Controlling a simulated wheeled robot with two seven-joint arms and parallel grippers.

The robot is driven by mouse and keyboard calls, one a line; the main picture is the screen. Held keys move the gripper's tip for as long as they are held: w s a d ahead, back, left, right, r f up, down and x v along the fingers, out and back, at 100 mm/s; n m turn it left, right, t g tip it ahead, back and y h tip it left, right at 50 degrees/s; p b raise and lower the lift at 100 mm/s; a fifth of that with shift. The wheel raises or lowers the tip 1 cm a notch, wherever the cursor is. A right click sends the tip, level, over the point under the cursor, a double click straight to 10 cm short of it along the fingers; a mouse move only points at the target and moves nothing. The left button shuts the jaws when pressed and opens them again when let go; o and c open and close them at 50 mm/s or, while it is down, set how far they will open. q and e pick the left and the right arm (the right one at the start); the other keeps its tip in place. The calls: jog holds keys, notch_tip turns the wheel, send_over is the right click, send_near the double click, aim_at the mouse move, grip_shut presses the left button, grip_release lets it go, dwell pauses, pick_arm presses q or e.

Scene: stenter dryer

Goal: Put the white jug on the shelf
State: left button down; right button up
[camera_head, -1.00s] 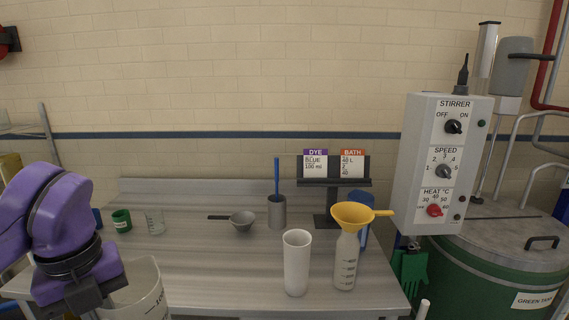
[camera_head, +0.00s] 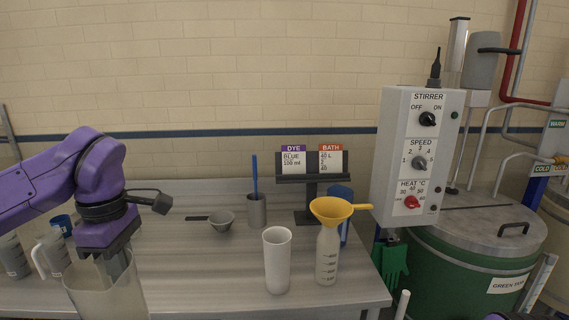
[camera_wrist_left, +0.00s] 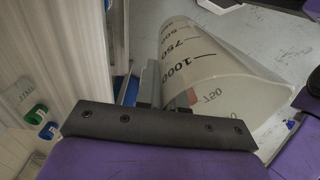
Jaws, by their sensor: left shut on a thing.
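The white jug (camera_head: 105,293) is pale and slightly see-through, at the lower left of the head view, in front of the bench. My left gripper (camera_head: 108,256) is shut on it from above, at its upper part; the exact grip is hard to see. In the left wrist view the jug (camera_wrist_left: 225,85) lies across the right half, with black volume marks, and the left gripper's fingers (camera_wrist_left: 148,90) touch its near side. The shelf is not clearly visible; only a grey post (camera_head: 8,130) shows at the far left.
On the bench (camera_head: 200,290) stand a white cylinder (camera_head: 277,262), a bottle (camera_head: 327,258) with a yellow funnel, a grey ladle and a sign stand. Other jugs (camera_head: 48,257) stand at the left. A control box (camera_head: 418,160) and green tank (camera_head: 465,270) are at right.

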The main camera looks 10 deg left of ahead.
pick_arm(q)
jog(key=w+d+f+m+b, duration=0.3)
jog(key=w+d+f+m, duration=0.55)
jog(key=m, duration=0.85)
jog(key=d+f+m+b, duration=0.1)
jog(key=d+f, duration=0.1)
jog(key=f, duration=0.7)
jog(key=d+f+m+b, duration=0.1)
jog(key=d+f+m, duration=0.1)
jog(key=f, duration=0.7)
jog(key=shift+s+d, duration=0.2)
jog(key=shift+d, duration=0.25)
jog(key=shift+f, duration=0.1)
